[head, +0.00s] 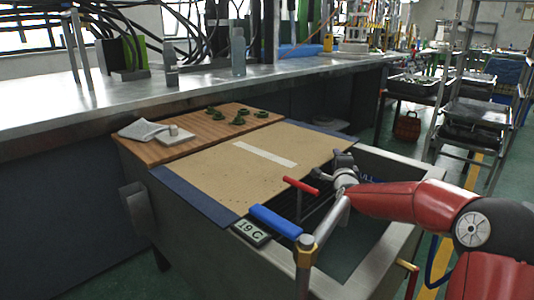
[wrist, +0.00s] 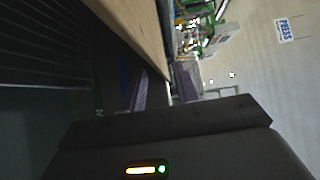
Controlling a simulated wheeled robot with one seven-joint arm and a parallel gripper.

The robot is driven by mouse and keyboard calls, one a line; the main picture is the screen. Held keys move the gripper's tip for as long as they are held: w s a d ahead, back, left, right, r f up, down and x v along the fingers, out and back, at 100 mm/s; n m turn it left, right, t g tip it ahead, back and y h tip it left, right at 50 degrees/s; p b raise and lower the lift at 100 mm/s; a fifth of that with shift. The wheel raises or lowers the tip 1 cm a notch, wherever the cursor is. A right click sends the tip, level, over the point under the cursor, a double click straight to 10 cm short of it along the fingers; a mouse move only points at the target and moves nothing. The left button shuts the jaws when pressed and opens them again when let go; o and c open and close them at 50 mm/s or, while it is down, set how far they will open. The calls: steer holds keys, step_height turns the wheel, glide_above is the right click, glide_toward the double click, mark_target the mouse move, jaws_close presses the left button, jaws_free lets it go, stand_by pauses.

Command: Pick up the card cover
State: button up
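The card cover (head: 240,182) is a flat tan sheet with a pale strip across its middle. It lies over the back left part of a metal tank (head: 395,250) in the head view. My gripper (head: 343,162) is at the cover's right edge, near its far right corner. In the wrist view a tan board edge (wrist: 135,28), probably the cover, runs at the upper middle, above the dark gripper body.
A wooden board (head: 190,140) beyond the cover carries several green pieces (head: 240,116), a cloth (head: 142,130) and a small block (head: 175,133). A red-handled valve (head: 300,186) and a blue-handled tap (head: 275,221) stand at the tank's front. Shelving (head: 480,115) stands at right.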

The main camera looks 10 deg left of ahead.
steer(key=w, duration=0.3)
steer(key=shift+w+a, duration=0.2)
steer(key=shift+a, duration=0.05)
jaws_close()
